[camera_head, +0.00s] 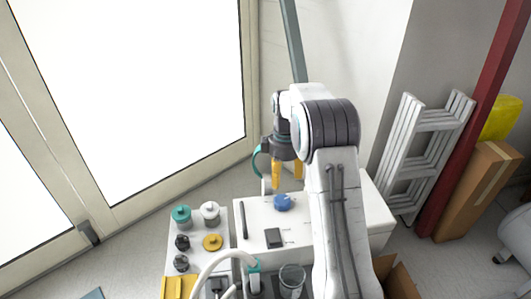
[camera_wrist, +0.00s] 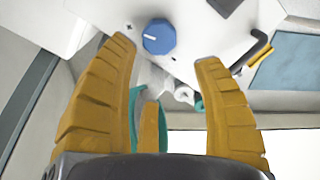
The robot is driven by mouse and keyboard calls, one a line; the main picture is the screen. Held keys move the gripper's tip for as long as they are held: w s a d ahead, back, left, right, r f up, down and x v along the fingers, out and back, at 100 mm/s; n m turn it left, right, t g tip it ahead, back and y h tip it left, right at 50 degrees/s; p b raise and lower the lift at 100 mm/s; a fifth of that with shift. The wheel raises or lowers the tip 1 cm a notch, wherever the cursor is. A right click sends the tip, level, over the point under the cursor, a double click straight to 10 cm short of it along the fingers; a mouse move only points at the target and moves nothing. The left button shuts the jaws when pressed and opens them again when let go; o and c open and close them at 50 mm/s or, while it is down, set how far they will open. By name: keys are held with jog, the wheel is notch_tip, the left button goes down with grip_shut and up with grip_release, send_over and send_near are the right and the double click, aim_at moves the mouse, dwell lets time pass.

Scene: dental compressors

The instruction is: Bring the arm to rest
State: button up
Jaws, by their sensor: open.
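In the head view my gripper (camera_head: 287,178) points down at the end of the raised white and dark arm, above a white machine. A blue knob (camera_head: 282,202) on the machine's top (camera_head: 310,232) lies just below the fingers, apart from them. The blue knob also shows in the wrist view (camera_wrist: 158,36), beyond the fingertips and between them. The arm hides part of the machine.
Left of the machine is a panel with several knobs, including a teal one (camera_head: 181,216) and a yellow one (camera_head: 212,242). A white hose (camera_head: 222,256) curves in front. A white folding ladder (camera_head: 420,150), a red post (camera_head: 480,110) and a cardboard box (camera_head: 475,190) stand right.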

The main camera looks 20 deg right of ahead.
jog(key=s+a+r+m+t+p, duration=0.15)
jog(key=s+r+p, duration=0.25)
jog(key=r, duration=0.4)
jog(key=s+a+r+m+p, duration=0.1)
jog(key=s+a+r+p, duration=0.3)
jog(key=r, duration=0.4)
jog(key=s+a+r+m+p, duration=0.1)
jog(key=s+r+p, duration=0.35)
jog(key=r, duration=0.35)
jog(key=s+a+r+m+t+p, duration=0.1)
jog(key=s+a+r+m+p, duration=0.1)
jog(key=s+r+p, duration=0.4)
jog(key=s+a+r+m+t+p, duration=0.1)
jog(key=s+r+p, duration=0.5)
jog(key=s, duration=0.6)
jog(key=shift+a+r+m+p, duration=0.4)
jog(key=shift+a+m+p, duration=0.15)
jog(key=shift+m+p, duration=0.15)
jog(key=shift+w, duration=0.1)
